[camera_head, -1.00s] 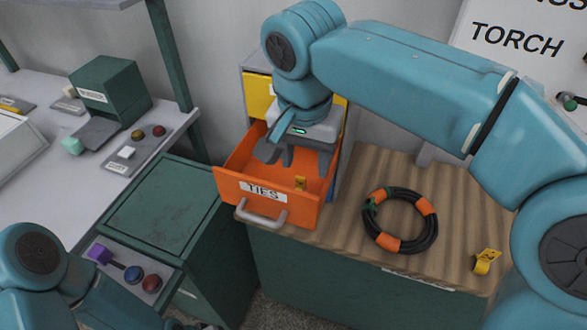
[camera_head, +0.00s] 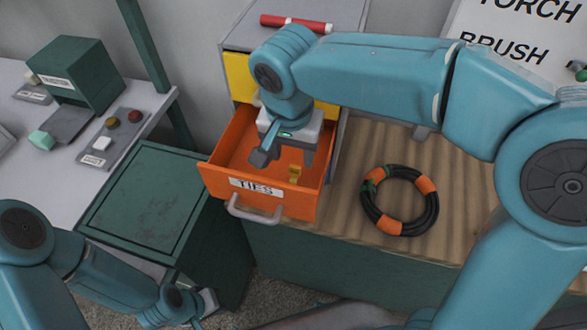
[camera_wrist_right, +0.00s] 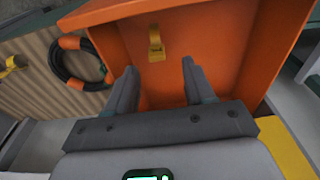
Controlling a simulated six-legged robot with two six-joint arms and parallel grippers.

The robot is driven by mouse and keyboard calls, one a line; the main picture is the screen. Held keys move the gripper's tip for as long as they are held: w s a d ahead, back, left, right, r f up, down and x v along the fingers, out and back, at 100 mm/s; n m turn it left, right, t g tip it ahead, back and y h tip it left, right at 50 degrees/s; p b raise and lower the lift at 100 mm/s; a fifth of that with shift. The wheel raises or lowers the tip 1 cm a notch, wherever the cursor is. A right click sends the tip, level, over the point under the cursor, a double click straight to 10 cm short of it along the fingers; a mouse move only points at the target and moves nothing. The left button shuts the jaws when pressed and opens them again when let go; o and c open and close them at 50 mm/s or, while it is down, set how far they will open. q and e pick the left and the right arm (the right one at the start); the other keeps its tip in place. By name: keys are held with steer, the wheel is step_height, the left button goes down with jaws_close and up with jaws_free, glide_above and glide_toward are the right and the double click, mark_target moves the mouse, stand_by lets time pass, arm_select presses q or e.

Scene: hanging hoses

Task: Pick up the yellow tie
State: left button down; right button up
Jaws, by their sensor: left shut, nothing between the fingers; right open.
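A yellow tie (camera_head: 295,173) lies in the open orange drawer (camera_head: 216,182) labelled TIES. It also shows in the right wrist view (camera_wrist_right: 156,43), beyond the fingertips and roughly between them. My right gripper (camera_head: 284,160) is open and empty, pointing down into the drawer, with the tie just ahead of it and apart from the fingers. The right wrist view shows its two spread fingers (camera_wrist_right: 159,72). My left gripper (camera_head: 206,312) is shut and empty, low at the bottom of the head view, away from the drawer. A second yellow tie (camera_wrist_right: 12,63) is at the left edge of the wrist view, on the bench.
A coiled black hose with orange bands (camera_head: 424,185) lies on the wooden bench (camera_head: 350,205) right of the drawer. A red tube (camera_head: 296,23) lies on the drawer cabinet. A green cabinet (camera_head: 150,205) stands left of the drawer. The drawer walls surround my right gripper.

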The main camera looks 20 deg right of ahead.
mark_target(295, 167)
steer(key=shift+s+d+f, duration=0.15)
steer(key=shift+d+f, duration=0.05)
steer(key=shift+f, duration=0.6)
steer(key=shift+a+f, duration=0.1)
steer(key=shift+f, duration=0.25)
steer(key=f, duration=0.3)
steer(key=f+p, duration=0.1)
steer(key=shift+w+d+f, duration=0.2)
steer(key=shift+d+f, duration=0.05)
steer(key=shift+f, duration=0.1)
steer(key=shift+a, duration=0.1)
steer(key=shift+c, duration=0.3)
jaws_close()
